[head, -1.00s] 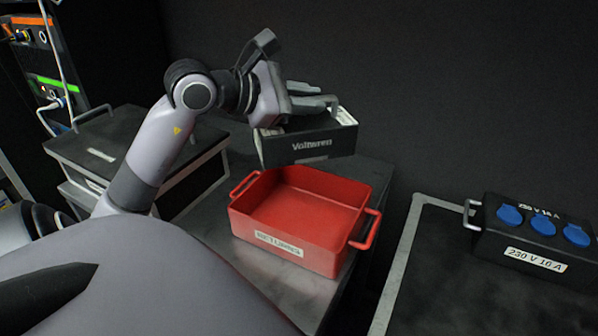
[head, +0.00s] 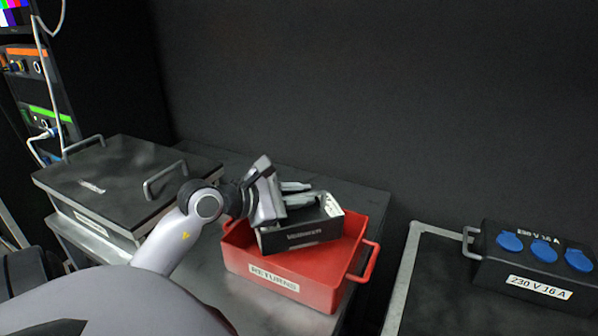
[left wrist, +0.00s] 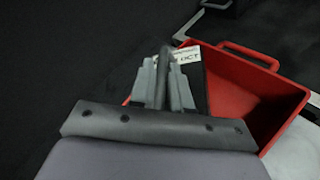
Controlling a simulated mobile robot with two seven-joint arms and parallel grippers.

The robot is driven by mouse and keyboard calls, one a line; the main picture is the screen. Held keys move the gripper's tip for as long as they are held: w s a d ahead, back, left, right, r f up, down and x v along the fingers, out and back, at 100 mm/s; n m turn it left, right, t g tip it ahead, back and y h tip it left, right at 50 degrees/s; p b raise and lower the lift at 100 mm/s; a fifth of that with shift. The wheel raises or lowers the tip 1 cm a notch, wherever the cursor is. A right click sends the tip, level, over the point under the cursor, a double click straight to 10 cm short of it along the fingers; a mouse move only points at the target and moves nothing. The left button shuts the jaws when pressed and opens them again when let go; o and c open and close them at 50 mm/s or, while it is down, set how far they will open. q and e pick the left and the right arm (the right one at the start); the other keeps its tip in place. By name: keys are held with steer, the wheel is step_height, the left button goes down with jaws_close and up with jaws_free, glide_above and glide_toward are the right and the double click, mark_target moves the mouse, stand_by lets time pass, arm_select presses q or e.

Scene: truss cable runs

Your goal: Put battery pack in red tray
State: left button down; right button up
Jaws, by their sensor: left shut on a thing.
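The battery pack is a black box (head: 300,238) with pale lettering on its front and a light edge at its right end. My left gripper (head: 312,193) is shut on its top side and holds it over the opening of the red tray (head: 262,268), which is labelled RETURNS. The pack sits low, about at rim height, turned at an angle to the tray; I cannot tell whether it touches. It hides much of the tray's inside. In the left wrist view the fingers (left wrist: 166,80) lie against the dark pack, with the red tray (left wrist: 262,98) around and right of it. My right gripper is not in view.
The tray stands on a grey metal surface (head: 205,290). A dark lidded case (head: 115,180) with handles is at left. A black socket box (head: 535,262) with blue covers sits on a separate dark case at right. A dark wall stands behind.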

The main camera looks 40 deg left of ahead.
mark_target(299, 218)
arm_select(q)
steer(key=shift+f+b, duration=0.3)
steer(key=shift+f, duration=2.5)
steer(key=c, duration=1.1)
jaws_free()
steer(key=shift+f, duration=0.2)
steer(key=shift+s, duration=0.1)
steer(key=b+v, duration=0.1)
steer(key=v, duration=1.1)
